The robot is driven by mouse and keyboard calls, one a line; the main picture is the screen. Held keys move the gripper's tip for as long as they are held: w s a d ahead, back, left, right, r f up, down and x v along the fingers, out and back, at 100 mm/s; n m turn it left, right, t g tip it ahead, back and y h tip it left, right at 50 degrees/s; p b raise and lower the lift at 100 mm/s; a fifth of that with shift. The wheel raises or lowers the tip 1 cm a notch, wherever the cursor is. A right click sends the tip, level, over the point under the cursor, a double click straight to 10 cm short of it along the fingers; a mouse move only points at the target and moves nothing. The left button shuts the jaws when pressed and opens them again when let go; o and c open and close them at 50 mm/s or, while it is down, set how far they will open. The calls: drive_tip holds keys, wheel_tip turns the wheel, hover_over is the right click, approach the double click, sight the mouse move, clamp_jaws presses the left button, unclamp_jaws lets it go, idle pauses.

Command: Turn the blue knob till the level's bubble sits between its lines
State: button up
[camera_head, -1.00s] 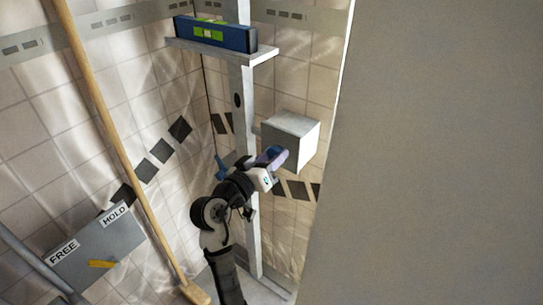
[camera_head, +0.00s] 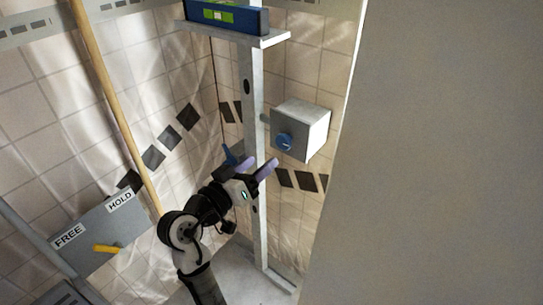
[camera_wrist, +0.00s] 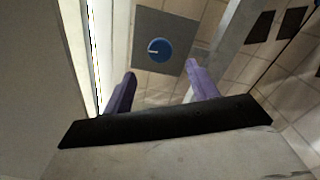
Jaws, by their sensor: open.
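The blue knob (camera_head: 285,142) is round, with a pale mark, on the front of a grey box (camera_head: 314,131) fixed beside the upright post. In the wrist view the knob (camera_wrist: 159,50) lies ahead, between the lines of my two fingers and beyond their tips. My gripper (camera_head: 257,166) is open and empty, below and left of the knob, apart from it. The blue level (camera_head: 245,20) with a green window (camera_head: 217,15) lies on a shelf (camera_head: 226,36) at the top. Its bubble is too small to place against the lines.
A wooden pole (camera_head: 118,115) leans at the left. A grey panel (camera_head: 83,243) marked FREE and HOLD has a yellow lever (camera_head: 107,249) near FREE. A large plain grey surface (camera_head: 440,150) fills the right side.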

drive_tip(key=shift+b+v, duration=0.3)
drive_tip(key=shift+v, duration=2.1)
